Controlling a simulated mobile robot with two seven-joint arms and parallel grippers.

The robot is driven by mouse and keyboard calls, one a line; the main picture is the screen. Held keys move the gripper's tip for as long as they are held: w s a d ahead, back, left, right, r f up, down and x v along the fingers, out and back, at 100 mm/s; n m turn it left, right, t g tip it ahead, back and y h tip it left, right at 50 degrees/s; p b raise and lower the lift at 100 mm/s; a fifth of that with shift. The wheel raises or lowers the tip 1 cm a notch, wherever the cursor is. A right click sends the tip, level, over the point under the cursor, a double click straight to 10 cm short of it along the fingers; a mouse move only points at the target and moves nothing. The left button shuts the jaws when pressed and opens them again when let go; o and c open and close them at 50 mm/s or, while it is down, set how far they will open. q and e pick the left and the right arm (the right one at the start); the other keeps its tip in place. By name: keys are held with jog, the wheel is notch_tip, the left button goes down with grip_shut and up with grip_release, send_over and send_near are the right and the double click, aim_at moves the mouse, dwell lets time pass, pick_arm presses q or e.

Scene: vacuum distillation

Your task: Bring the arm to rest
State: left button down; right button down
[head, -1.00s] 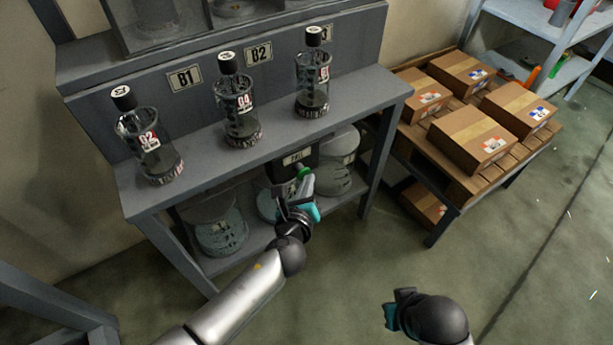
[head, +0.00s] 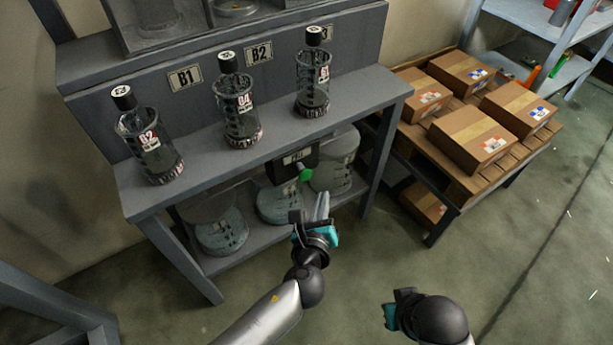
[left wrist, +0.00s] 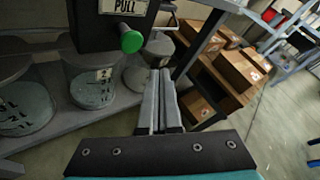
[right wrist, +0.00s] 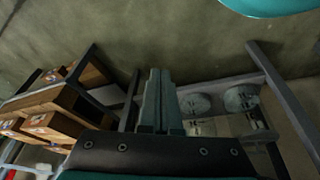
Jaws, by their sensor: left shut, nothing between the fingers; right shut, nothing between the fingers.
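My left gripper (head: 321,207) is in front of the grey bench, below its top and near the lower shelf. Its fingers are shut and empty in the left wrist view (left wrist: 160,95). A green knob (head: 305,175) on a dark box with a PULL label (head: 298,156) is just beyond the fingertips; it also shows in the left wrist view (left wrist: 131,41), apart from the fingers. My right gripper (head: 392,312) hangs low at the bottom right of the head view, over the floor. Its fingers are shut and empty in the right wrist view (right wrist: 160,95).
Three labelled bottles, 02 (head: 150,145), 04 (head: 238,110) and a third (head: 313,80), stand on the bench top (head: 200,150). Lidded jars (head: 220,232) sit on the lower shelf. A pallet rack with boxes (head: 472,140) is at right. The floor (head: 500,260) is clear.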

pick_arm(q)
jog(key=shift+f, duration=0.1)
pick_arm(e)
jog(key=shift+d, duration=0.1)
dwell(0.4)
